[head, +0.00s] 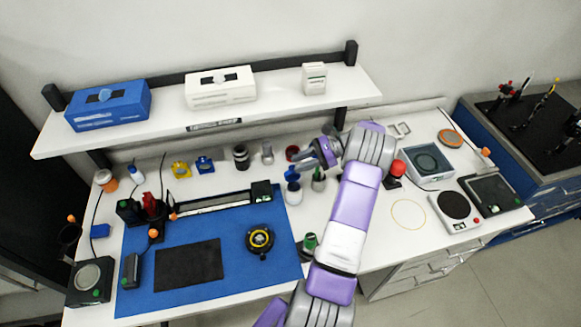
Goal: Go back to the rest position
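My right arm reaches up from the bottom middle over the white bench (372,285). My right gripper (306,157) is at its far end, pointing left, above the back part of the bench. A blue-topped bottle (292,190) stands just below the gripper in the picture; I cannot tell whether they touch. The fingers are small and dark, and I cannot tell whether they are open or shut. My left gripper is not in view. My arm hides part of the bench behind it.
A shelf (265,107) with blue and white boxes hangs above the bench. A blue mat (215,282) holds a rail device and a black-yellow round part (260,240). A red-topped item (397,168) and scales (455,206) stand right of my arm. Bench around the thin ring is clear.

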